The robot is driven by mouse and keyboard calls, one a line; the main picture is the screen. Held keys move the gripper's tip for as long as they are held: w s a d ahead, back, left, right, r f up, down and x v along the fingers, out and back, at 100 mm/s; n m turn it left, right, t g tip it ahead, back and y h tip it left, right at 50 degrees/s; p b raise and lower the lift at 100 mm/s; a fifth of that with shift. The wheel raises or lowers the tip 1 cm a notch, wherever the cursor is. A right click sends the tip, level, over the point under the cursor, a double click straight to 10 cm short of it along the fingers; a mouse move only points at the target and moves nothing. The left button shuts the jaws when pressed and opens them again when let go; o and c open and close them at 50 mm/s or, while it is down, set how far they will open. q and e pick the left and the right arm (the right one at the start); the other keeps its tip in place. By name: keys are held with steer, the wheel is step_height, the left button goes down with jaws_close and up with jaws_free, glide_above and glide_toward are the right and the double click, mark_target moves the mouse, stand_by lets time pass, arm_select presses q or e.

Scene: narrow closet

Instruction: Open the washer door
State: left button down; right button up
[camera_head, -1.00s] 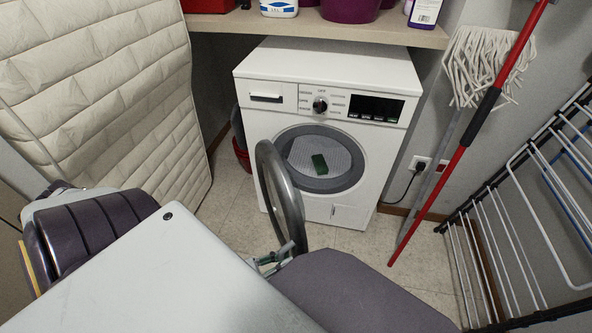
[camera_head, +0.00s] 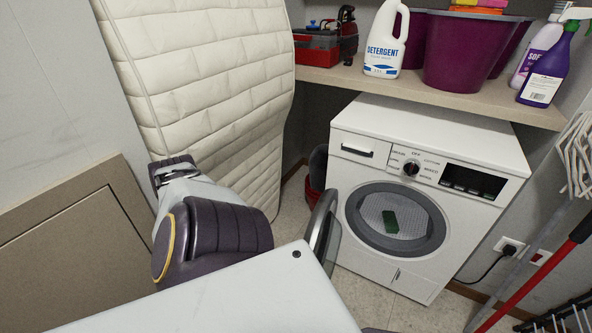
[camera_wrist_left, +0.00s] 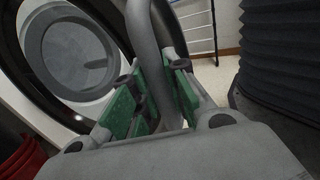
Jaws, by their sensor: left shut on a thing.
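The white washer (camera_head: 425,170) stands under a shelf, its round drum opening (camera_head: 350,215) uncovered. A dark green item (camera_head: 391,221) shows in the drum. The washer door (camera_head: 318,228), a grey ring with a clear pane, stands swung out to the left, seen nearly edge-on in the head view; its lower part is hidden by my arm. In the left wrist view, my left gripper (camera_wrist_left: 165,88) is shut on the door's grey rim (camera_wrist_left: 145,35), which runs between its green-padded fingers. The gripper is hidden in the head view. My right gripper is not in view.
The shelf (camera_head: 445,95) holds a detergent bottle (camera_head: 385,45) and purple tubs (camera_head: 465,55). A padded cream mattress (camera_head: 210,90) leans on the left. A red bucket (camera_wrist_left: 20,150) stands beside the washer.

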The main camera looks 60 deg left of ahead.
arm_select(q)
steer(key=shift+s+a+f, duration=0.1)
steer(key=shift+s+a, duration=1)
steer(key=shift+s, duration=0.05)
steer(key=c, duration=1.4)
jaws_free()
steer(key=shift+w+a, duration=0.1)
steer(key=shift+w, duration=0.15)
